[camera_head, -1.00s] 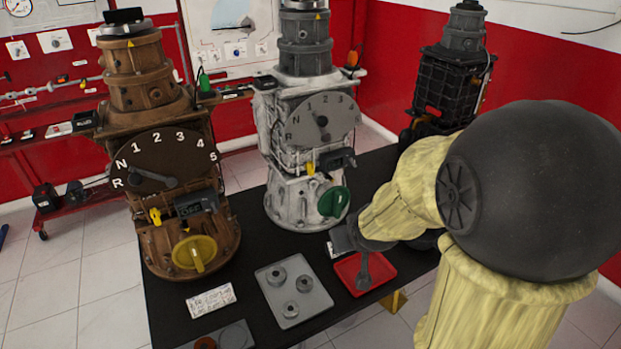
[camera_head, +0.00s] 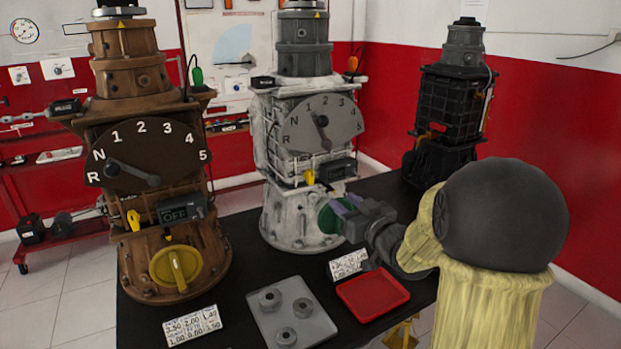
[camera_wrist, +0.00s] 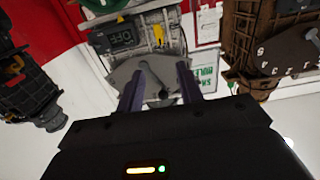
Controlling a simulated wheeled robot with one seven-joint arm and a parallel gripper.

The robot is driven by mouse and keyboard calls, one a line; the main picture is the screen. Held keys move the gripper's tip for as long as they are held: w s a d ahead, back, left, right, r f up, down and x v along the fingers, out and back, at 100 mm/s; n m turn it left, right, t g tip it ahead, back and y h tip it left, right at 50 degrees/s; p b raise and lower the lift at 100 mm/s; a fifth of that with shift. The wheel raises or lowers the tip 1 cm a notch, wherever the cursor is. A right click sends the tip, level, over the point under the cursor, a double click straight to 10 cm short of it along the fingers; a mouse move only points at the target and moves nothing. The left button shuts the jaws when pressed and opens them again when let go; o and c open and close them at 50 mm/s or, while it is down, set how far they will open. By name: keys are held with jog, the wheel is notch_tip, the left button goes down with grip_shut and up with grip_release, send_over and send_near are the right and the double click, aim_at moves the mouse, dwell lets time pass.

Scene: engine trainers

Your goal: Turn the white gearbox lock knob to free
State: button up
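The white gearbox (camera_head: 275,190) stands mid-table. Its green lock knob (camera_head: 328,220) is low on its front, partly hidden behind my gripper (camera_head: 346,206) in the head view. In the wrist view, which is upside down, the green knob (camera_wrist: 103,4) is cut by the top edge. My gripper (camera_wrist: 158,72) shows there with two purple fingers spread and nothing between them; the grey gear dial (camera_wrist: 146,82) lies behind them. The fingertips appear close in front of the gearbox, apart from the knob. The knob's exact angle is hidden.
A brown gearbox (camera_head: 140,210) with a yellow knob (camera_head: 176,266) stands left, a black gearbox (camera_head: 446,110) at the back right. A red tray (camera_head: 372,296), a grey plate (camera_head: 262,318) with several round parts, and label cards (camera_head: 348,264) lie in front. The white gearbox has a small display box (camera_head: 335,170).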

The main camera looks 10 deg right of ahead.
aim_at(312, 176)
jog(key=p+x, duration=0.1)
jog(key=x, duration=1.6)
jog(key=shift+w+a+f, duration=0.1)
jog(key=shift+w, duration=0.1)
grip_shut()
